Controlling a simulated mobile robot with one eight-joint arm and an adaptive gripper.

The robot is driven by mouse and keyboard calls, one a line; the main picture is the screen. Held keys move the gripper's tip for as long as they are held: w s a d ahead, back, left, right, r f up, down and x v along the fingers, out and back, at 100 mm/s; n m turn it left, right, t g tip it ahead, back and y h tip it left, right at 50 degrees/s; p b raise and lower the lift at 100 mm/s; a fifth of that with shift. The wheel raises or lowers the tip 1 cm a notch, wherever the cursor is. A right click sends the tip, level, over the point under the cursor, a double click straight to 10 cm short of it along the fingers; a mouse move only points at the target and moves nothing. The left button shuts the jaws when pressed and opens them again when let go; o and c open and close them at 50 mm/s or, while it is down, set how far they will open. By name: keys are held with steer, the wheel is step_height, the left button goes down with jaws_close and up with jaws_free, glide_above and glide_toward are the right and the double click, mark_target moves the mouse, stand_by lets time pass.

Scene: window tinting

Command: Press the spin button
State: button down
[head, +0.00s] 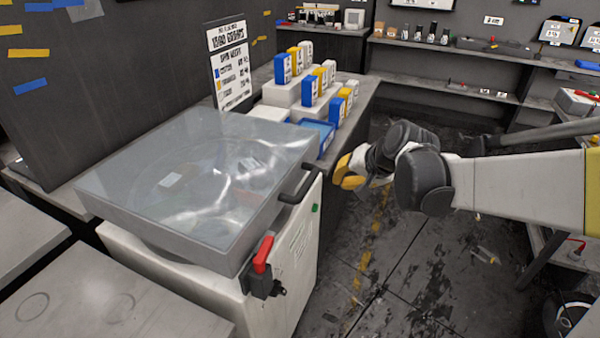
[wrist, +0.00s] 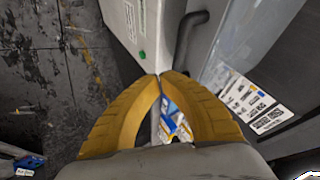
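The spin machine (head: 285,265) is a white cabinet with a clear, closed lid (head: 190,165). A small green button (head: 315,208) sits on its front panel, below the dark lid handle (head: 302,184). I take this as the spin button; no label on it is readable. It also shows in the wrist view (wrist: 142,55), just beyond and left of the fingertips. My gripper (head: 347,172) is above and to the right of the button, apart from the panel. In the wrist view its yellow fingers (wrist: 161,75) meet at the tips with nothing held between them.
A red-handled switch (head: 262,258) projects from the cabinet's near corner. Blue and yellow boxes (head: 310,90) and a printed sign (head: 229,65) stand on the counter behind. The floor (head: 400,270) right of the cabinet is mostly clear.

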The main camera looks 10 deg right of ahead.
steer(key=w+d+f+m+t+y+b, duration=0.1)
steer(key=w+d+f+m+y+b, duration=0.25)
steer(key=w+f, duration=1.15)
steer(key=m+t+b, duration=0.1)
steer(key=m+t, duration=0.1)
steer(key=m, duration=0.1)
glide_toward(315, 208)
steer(key=w+d+f, duration=0.2)
steer(key=d+f, duration=0.5)
steer(key=shift+w+r, duration=0.1)
steer(key=shift+w+a, duration=0.1)
steer(key=w+a, duration=0.4)
steer(key=a, duration=0.3)
steer(key=shift+w+a, duration=0.15)
steer(key=shift+w, duration=0.1)
steer(key=shift+a, duration=0.1)
steer(key=shift+w+a, duration=0.2)
steer(key=shift+a, duration=0.05)
